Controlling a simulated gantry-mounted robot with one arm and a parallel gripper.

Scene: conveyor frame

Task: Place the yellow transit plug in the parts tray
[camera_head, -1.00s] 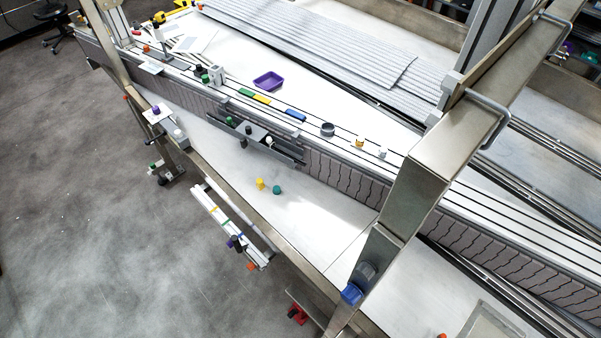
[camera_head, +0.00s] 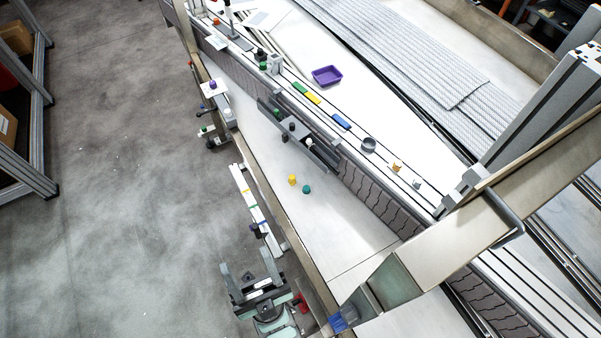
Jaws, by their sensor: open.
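The yellow transit plug (camera_head: 292,180) is a small yellow piece standing on the white lower surface beside the conveyor. A teal plug (camera_head: 307,189) stands close to its right. A shallow purple tray (camera_head: 327,76), the only open tray of that kind in sight, lies on the white surface beyond the conveyor rails and looks empty. My gripper (camera_head: 249,270) is at the lower left, over the grey floor side of the frame. Its two fingers are apart with nothing between them. It is well short of the yellow plug.
A grey holder (camera_head: 322,155) with dark and white knobs hangs on the conveyor side. A metal beam (camera_head: 450,240) crosses at right. The surface around the plugs is clear.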

